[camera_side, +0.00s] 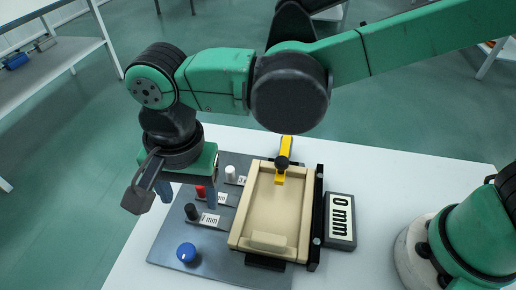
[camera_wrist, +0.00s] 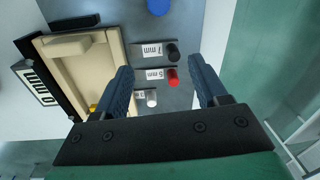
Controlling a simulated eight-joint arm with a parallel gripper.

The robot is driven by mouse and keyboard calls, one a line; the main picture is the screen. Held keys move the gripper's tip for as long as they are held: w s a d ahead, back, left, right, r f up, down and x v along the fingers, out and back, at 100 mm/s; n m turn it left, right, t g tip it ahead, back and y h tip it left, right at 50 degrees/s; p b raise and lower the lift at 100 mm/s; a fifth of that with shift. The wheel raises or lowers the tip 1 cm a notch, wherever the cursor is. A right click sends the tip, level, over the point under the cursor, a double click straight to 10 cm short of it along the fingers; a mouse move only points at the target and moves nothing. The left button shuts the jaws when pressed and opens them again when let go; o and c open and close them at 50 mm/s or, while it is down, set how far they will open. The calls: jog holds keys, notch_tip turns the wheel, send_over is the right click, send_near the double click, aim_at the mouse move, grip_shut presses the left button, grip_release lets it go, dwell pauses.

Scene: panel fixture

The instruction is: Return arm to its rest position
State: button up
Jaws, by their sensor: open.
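My gripper (camera_wrist: 164,88) is open and empty in the wrist view, with its two dark blue fingers spread apart. In the side view my gripper (camera_side: 186,193) hangs above the left part of the grey panel (camera_side: 172,246), pointing down. My arm reaches in from the upper right, stretched over the panel fixture. Between the fingers in the wrist view I see a red knob (camera_wrist: 173,76), a black knob (camera_wrist: 172,52) and a white knob (camera_wrist: 151,97). I cannot tell the exact height of the fingers over the panel.
A beige tray (camera_side: 236,236) with a yellow lever (camera_side: 286,150) sits on the panel. A blue knob (camera_side: 186,252) is at the front. A display reading 0 mm (camera_side: 341,216) stands right of the tray. The white table (camera_side: 400,180) is clear between display and my base.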

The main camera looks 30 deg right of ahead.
jog(key=w+d+r+n+t+y, duration=0.1)
jog(key=w+d+r+n+t, duration=0.2)
jog(key=d, duration=1)
jog(key=s+d+n+t+h, duration=0.1)
jog(key=s+d+n+t, duration=0.2)
jog(key=d, duration=1.1)
jog(key=shift+d+r+n+t+h, duration=0.35)
jog(key=shift+r+n, duration=0.1)
jog(key=shift+n, duration=0.35)
